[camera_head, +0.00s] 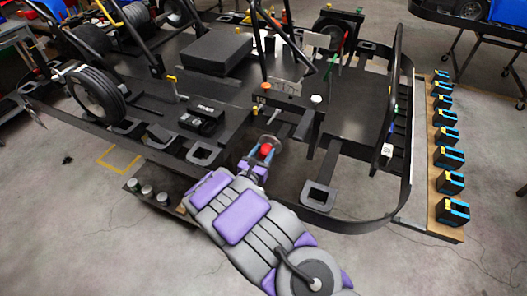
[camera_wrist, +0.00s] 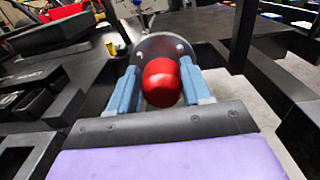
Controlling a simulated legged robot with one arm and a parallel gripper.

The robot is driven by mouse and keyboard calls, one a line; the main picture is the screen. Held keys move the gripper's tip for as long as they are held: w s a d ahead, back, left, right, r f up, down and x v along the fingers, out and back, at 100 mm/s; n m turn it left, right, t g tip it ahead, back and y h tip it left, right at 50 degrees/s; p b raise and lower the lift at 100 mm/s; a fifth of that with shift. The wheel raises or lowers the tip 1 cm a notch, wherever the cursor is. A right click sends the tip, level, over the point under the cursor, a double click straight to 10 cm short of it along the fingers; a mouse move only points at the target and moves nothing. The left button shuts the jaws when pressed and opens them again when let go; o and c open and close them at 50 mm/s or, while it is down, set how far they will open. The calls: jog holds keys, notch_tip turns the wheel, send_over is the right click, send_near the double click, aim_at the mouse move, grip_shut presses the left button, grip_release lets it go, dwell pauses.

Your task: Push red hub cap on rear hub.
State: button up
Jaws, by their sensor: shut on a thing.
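The red hub cap (camera_wrist: 162,82) is between the two blue fingers of my gripper (camera_wrist: 162,90) in the wrist view. My gripper is shut on it. A round grey metal hub (camera_wrist: 150,45) with bolt holes stands directly behind the cap. The cap overlaps the hub in this view, so I cannot tell whether they touch. In the head view the red hub cap (camera_head: 265,149) shows at the end of my arm, in front of the hub (camera_head: 270,141) at the kart's near side.
The black kart frame (camera_head: 345,212) surrounds the hub, with a curved bumper rail to the right. A wheel (camera_head: 97,93) is mounted at the left. Several black and blue blocks (camera_head: 447,157) line a wooden board at the right. Small cans (camera_head: 147,191) stand below left of my gripper.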

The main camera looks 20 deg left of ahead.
aim_at(263, 154)
jog(key=shift+s+a+p, duration=0.1)
jog(key=shift+s+p, duration=0.25)
jog(key=shift+s, duration=1.25)
jog(key=shift+s, duration=0.35)
jog(key=shift+s+f, duration=0.1)
jog(key=shift+s, duration=0.4)
